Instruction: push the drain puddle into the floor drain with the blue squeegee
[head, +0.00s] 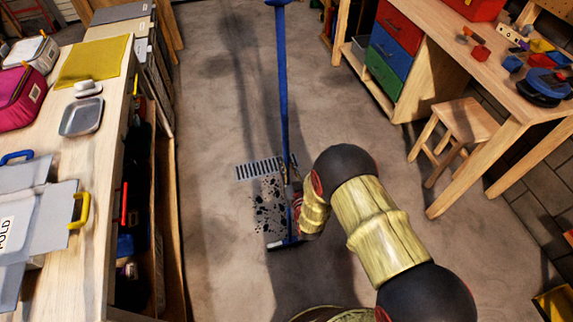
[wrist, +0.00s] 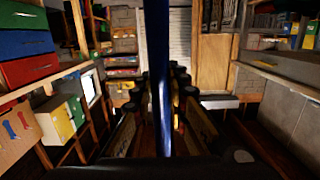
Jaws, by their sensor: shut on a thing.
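The blue squeegee (head: 283,90) stands nearly upright in the head view, its long handle rising to the top edge. Its head (head: 284,244) is low at the near edge of the dark drain puddle (head: 268,205); I cannot tell whether it touches the floor. The puddle is a speckled patch on the concrete, partly behind the handle. The slotted floor drain (head: 258,168) lies just beyond the puddle. My gripper (head: 293,193) is shut on the squeegee handle. In the wrist view the handle (wrist: 157,70) runs upright between the fingers (wrist: 160,115).
A wooden counter (head: 100,190) with bags and a tray stands on the left. On the right are a workbench (head: 480,90), colored drawers (head: 388,52) and a wooden stool (head: 462,125). The concrete floor (head: 215,110) between them is mostly clear.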

